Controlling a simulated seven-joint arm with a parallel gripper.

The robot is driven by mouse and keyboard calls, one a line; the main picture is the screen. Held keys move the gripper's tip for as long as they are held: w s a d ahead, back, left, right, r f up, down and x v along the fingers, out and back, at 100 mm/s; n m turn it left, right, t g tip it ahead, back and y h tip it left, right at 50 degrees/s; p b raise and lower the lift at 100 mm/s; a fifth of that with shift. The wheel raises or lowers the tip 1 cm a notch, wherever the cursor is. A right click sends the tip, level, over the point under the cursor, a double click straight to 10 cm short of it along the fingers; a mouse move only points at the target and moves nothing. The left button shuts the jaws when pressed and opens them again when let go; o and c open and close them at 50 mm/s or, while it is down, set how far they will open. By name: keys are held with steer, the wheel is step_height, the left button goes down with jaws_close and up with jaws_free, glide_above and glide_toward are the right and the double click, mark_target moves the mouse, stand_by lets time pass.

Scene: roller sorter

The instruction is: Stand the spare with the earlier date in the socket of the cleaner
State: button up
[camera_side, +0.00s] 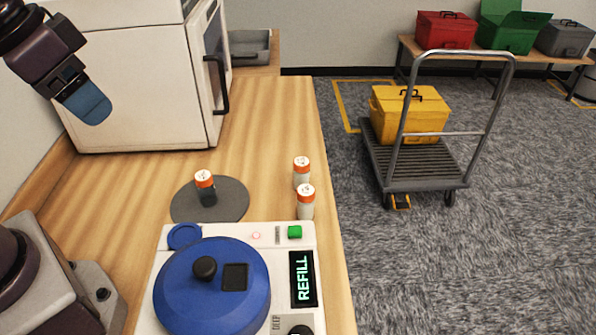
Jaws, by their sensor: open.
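The cleaner is a white machine (308,234) with a large blue round lid (185,290) and a lit display (303,278) reading REFILL. A small blue disc (185,236) sits at its back left corner; I cannot tell whether a socket is under it. Two white bottles with orange caps, one farther back (301,176) and one nearer (306,206), stand upright behind the machine's right side. A third orange-capped bottle (206,190), darker bodied, stands on a dark grey round mat (232,202). No dates are readable. My gripper (92,106) is open and empty, high at the upper left, away from the bottles.
A white cabinet (130,90) with a dark door handle stands at the back left of the wooden table (270,120). A green button (295,232) is on the machine. The table behind the bottles is clear. A cart (415,170) stands on the floor.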

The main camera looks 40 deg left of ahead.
steer(key=w+d+f+m+g+y, duration=0.1)
steer(key=w+d+f+m+g, duration=0.15)
steer(key=w, duration=0.35)
steer(key=w+d+f+m+g, duration=0.1)
steer(key=w+f+m, duration=0.3)
steer(key=w, duration=0.2)
steer(key=m+t+y, duration=0.2)
steer(key=m+y, duration=0.1)
steer(key=m, duration=1.7)
glide_toward(302, 162)
steer(key=shift+h, duration=0.3)
steer(key=x, duration=1.2)
steer(key=shift+w+a+f, duration=0.1)
steer(key=shift+a+f, duration=0.2)
steer(key=c, duration=1.1)
steer(key=shift+r, duration=0.1)
